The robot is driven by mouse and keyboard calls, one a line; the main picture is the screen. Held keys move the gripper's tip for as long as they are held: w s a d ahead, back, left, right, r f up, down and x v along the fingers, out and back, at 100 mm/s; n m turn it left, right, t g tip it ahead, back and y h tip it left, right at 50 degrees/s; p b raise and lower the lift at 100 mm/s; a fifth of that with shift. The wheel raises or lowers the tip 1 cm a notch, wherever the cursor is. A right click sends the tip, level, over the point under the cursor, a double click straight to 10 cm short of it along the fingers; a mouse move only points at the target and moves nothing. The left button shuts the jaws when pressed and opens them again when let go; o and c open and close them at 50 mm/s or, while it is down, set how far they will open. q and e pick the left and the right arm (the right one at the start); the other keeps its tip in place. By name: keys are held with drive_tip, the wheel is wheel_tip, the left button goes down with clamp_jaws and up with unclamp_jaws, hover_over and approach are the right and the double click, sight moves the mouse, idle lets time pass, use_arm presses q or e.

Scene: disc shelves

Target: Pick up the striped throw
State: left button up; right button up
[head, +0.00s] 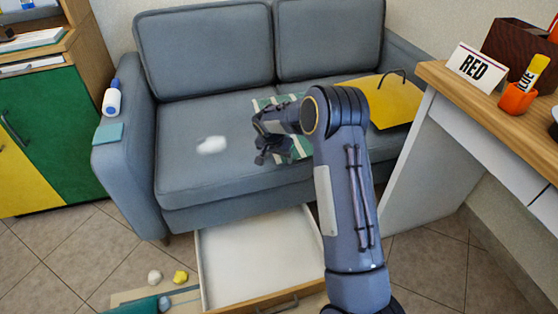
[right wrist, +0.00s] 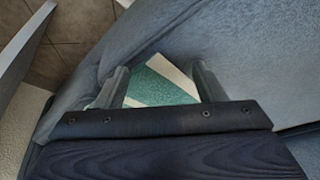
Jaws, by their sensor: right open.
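The striped throw (head: 298,148) is green and white and lies on the seat of the grey sofa, partly hidden behind my right arm in the head view. My right gripper (head: 262,142) is over the throw's left part. In the right wrist view its two fingers are apart, and the throw (right wrist: 160,82) shows between and beyond them. I cannot tell whether the fingers touch the cloth. My left gripper is not in view.
The grey sofa (head: 205,48) also holds a white crumpled item (head: 212,145) and a yellow bag (head: 395,101). An open white drawer (head: 260,255) lies before the sofa. A wooden-topped desk (head: 490,105) stands at right, a green and yellow cabinet (head: 60,130) at left.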

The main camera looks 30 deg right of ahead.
clamp_jaws()
idle(0.7)
wheel_tip(320, 180, up, 12)
drive_tip(key=p, duration=0.7)
drive_tip(key=shift+p, duration=0.3)
